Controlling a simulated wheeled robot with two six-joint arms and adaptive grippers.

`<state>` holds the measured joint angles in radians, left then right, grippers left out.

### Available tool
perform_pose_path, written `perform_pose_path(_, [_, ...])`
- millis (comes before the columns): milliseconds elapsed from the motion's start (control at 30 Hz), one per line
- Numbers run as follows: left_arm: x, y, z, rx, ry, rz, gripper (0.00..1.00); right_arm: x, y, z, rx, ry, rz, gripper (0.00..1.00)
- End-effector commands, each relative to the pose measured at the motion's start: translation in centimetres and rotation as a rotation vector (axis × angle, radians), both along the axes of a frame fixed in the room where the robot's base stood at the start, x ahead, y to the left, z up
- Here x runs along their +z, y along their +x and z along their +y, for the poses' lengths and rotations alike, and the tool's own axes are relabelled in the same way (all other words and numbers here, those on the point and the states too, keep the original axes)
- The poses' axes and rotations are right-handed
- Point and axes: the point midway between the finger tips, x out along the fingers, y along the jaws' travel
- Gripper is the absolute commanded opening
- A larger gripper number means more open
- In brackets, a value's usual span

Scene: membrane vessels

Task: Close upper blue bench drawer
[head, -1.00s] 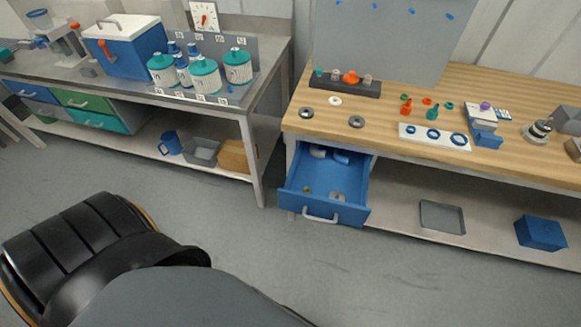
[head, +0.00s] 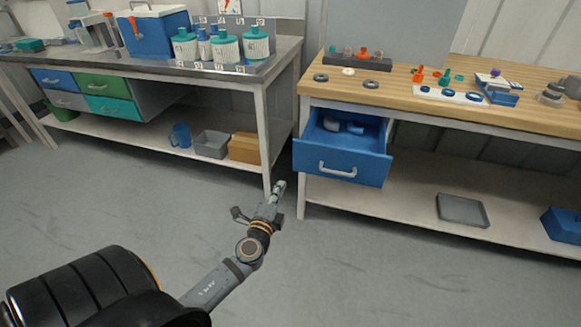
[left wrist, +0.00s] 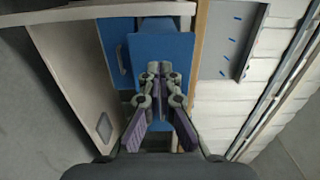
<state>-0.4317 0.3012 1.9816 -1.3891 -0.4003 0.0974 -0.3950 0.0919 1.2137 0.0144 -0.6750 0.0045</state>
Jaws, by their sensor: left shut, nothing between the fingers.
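The blue bench drawer (head: 340,162) under the wooden bench on the right is pulled open, with its pale handle (head: 338,170) facing me. Pipe-like pieces show inside it. My left gripper (head: 279,188) is in front of and left of the drawer, apart from it in the head view. In the left wrist view, my left gripper (left wrist: 160,70) has its fingers together and empty, pointing toward the blue drawer (left wrist: 160,46); whether they touch it I cannot tell. My right gripper is in neither view.
The wooden bench (head: 430,77) holds rings and small parts. Its lower shelf (head: 400,205) bears a grey tray (head: 462,210) and a blue box (head: 563,225). A metal bench (head: 170,70) with other drawers stands left. The floor in front is clear.

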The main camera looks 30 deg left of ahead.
Motion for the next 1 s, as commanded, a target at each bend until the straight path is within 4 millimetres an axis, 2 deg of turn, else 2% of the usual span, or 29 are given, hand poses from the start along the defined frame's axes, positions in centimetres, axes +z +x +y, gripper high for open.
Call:
perform_pose_path(300, [0.2,6.7,1.9,0.002,0.000,-0.002,0.00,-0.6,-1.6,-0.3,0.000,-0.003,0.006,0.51])
perform_pose_path(500, [0.1,10.1,2.9,0.001,-0.001,0.000,0.00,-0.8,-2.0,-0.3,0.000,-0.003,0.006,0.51])
perform_pose_path(700, [0.0,11.7,3.4,0.001,-0.001,0.000,0.00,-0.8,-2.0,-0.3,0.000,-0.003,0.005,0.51])
perform_pose_path(1000, [0.0,11.9,3.4,0.000,-0.001,0.001,0.00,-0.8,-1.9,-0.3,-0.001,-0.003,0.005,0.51])
